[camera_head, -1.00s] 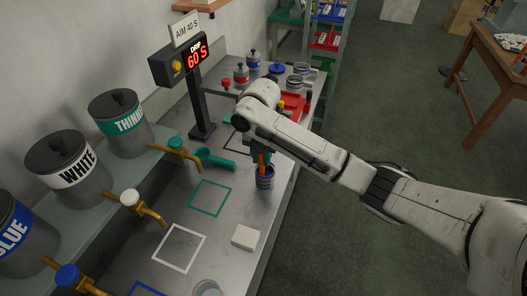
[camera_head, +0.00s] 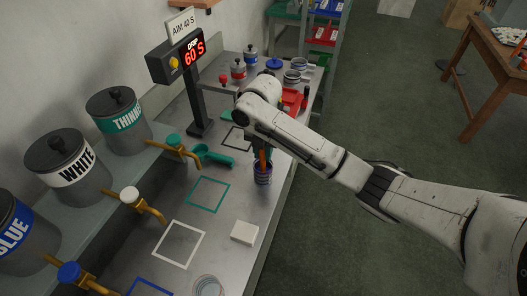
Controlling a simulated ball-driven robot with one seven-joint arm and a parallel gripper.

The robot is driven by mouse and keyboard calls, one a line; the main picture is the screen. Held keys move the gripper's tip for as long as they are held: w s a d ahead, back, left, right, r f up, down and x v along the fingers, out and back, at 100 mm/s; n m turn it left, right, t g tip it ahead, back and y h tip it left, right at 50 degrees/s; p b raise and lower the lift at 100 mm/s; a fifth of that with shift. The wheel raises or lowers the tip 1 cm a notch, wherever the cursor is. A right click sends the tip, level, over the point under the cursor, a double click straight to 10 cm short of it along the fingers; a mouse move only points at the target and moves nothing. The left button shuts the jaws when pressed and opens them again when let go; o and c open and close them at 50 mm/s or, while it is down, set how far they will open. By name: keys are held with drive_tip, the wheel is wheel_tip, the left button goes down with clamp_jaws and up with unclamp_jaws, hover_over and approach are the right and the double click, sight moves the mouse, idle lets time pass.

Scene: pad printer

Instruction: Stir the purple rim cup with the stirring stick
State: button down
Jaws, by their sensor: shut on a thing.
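The cup with the purple rim (camera_head: 263,179) stands on the metal bench, right of the green square outline. An orange stirring stick (camera_head: 263,158) stands upright with its lower end inside the cup. My gripper (camera_head: 262,151) is right above the cup, shut on the stick's upper part. My arm's wrist hides much of the gripper and the top of the stick. What is inside the cup cannot be seen.
A green scoop (camera_head: 214,157) lies left of the cup. A white block (camera_head: 244,233) and a clear round container (camera_head: 207,287) are nearer. Taps (camera_head: 149,205) jut out on the left.

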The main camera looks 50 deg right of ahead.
drive_tip(key=shift+r+p, duration=2.35)
drive_tip(key=shift+r, duration=2.1)
drive_tip(key=shift+w+r, duration=0.1)
drive_tip(key=shift+r, duration=2.3)
